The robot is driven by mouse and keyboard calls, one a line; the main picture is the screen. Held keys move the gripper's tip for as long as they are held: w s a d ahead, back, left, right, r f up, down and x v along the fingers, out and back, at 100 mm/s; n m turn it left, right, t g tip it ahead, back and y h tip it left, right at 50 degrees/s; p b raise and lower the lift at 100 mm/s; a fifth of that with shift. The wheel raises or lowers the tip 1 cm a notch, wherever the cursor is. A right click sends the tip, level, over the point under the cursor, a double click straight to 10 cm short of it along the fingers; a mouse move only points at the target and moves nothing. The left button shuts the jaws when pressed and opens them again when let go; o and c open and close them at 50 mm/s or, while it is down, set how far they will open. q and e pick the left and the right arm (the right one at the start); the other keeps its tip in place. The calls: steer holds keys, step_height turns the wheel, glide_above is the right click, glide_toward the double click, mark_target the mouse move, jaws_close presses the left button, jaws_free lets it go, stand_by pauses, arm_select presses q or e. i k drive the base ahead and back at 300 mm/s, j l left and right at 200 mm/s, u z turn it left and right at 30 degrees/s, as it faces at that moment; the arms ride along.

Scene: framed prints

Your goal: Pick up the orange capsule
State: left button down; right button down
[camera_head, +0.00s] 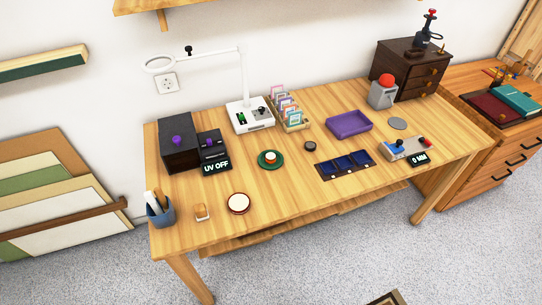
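No clear orange capsule can be made out at this size. I cannot tell whether either is the capsule. Neither of my grippers is in view.
The wooden table (330,207) also holds a dark box (178,140), a pencil cup (162,212), a white lamp (248,115), a purple tray (349,124), a dark blue panel (345,164) and a red-topped grey device (384,92). Its front middle is clear.

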mark_target(270, 158)
steer(key=l+z, duration=0.4)
steer(key=l, duration=1.2)
